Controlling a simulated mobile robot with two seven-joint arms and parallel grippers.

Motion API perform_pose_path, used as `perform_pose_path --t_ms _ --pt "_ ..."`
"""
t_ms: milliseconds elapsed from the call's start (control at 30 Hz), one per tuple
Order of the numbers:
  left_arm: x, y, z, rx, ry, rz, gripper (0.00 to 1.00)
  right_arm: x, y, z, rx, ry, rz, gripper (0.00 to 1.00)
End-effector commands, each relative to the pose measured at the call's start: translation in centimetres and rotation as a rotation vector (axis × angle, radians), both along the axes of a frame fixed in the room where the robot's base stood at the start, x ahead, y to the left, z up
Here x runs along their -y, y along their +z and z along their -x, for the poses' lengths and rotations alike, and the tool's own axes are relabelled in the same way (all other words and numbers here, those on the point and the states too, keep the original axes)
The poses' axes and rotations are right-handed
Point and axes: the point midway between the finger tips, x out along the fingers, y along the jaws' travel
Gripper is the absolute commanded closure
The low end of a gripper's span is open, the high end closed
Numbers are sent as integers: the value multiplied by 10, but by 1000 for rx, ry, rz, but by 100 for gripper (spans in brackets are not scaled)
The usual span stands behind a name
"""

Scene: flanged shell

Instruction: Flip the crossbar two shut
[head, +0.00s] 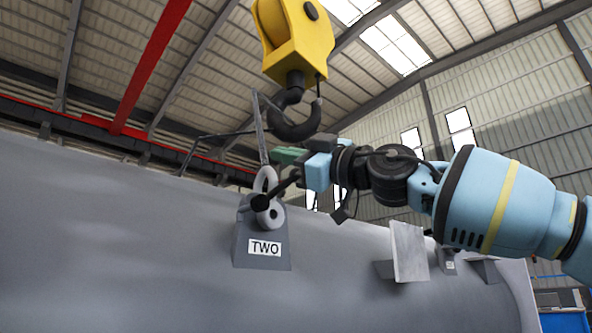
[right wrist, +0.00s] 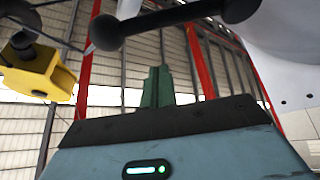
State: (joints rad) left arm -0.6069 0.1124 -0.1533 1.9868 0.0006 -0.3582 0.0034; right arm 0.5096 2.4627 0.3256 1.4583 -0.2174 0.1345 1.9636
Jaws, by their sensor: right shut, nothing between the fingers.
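The crossbar two is a black bar with round knob ends (head: 280,190), at the grey block labelled TWO (head: 262,248) on the shell. It passes in front of a pale ringed eye piece (head: 270,212) and slants from lower left up to the right. In the right wrist view the bar (right wrist: 170,22) crosses the top, beyond the fingertips. My right gripper (head: 288,156) comes in from the right just above the bar; its green fingers (right wrist: 157,87) are together and empty. I cannot tell whether it touches the bar. My left gripper is not in view.
The large grey shell (head: 120,240) fills the lower left. A yellow crane block (head: 296,40) with a dark hook (head: 295,122) hangs right above my gripper. A pale upright plate (head: 409,252) stands on the shell to the right of the block.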

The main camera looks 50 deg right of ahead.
Motion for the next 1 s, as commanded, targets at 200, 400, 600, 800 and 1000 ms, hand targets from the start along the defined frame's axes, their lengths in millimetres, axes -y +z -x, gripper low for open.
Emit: perform_pose_path --t_ms 200,400,600,800,1000 --pt "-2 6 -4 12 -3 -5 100 17 -17 -4 2 2 -4 100" --pt "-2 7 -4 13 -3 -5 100 25 -27 -7 1 0 -1 100" --pt "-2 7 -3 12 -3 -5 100 26 -29 -8 1 -1 0 100" --pt "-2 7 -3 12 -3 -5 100 26 -29 -8 0 0 -1 100" --pt "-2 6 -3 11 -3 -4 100 31 -29 -9 2 0 -13 100"
